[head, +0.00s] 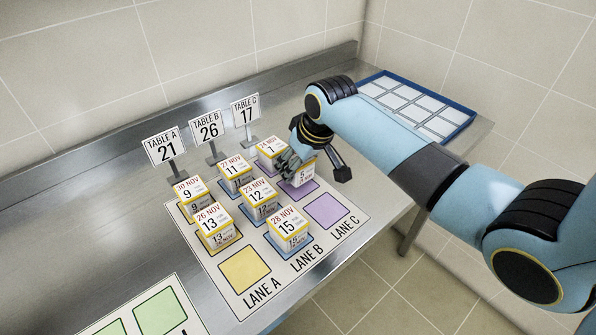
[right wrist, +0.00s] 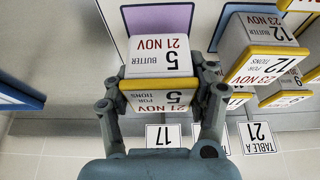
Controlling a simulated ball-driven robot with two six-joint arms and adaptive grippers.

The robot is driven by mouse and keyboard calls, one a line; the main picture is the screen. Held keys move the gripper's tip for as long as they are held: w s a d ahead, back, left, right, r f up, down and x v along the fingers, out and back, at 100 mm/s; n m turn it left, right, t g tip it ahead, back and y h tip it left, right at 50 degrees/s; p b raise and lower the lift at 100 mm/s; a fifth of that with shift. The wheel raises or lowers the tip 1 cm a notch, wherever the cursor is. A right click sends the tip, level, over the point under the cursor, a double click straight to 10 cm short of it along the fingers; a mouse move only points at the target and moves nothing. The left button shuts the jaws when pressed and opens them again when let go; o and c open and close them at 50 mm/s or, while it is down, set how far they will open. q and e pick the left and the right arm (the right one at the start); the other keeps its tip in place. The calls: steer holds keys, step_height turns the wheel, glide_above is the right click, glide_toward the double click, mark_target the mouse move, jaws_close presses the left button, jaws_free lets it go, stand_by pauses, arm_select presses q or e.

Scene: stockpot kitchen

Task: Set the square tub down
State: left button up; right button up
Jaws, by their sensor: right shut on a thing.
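The square tub (head: 305,174) is white with a yellow band and a label reading 5, butter, 21 NOV. My right gripper (head: 314,167) is shut on it, one finger on each side. In the right wrist view the tub (right wrist: 160,58) sits between the fingertips (right wrist: 162,82). It is at a purple square (head: 299,192) of lane C, in front of another tub (head: 270,149). I cannot tell whether it touches the mat (head: 350,210). The front purple square (head: 327,210) is bare. My left gripper is not in view.
Table signs (head: 207,126) rise behind. A blue-rimmed tray (head: 458,133) lies at the back right.

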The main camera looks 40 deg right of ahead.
step_height(320, 180, down, 2)
steer(key=shift+f, duration=0.2)
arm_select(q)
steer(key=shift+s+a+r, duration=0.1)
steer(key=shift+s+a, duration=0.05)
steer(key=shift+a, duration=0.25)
arm_select(e)
steer(key=shift+f, duration=0.15)
steer(key=o, duration=1.3)
steer(key=shift+f, duration=0.1)
steer(key=shift+s+r, duration=0.15)
steer(key=shift+r, duration=0.35)
arm_select(q)
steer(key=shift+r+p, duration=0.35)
steer(key=shift+p, duration=0.05)
arm_select(e)
steer(key=v, duration=1.1)
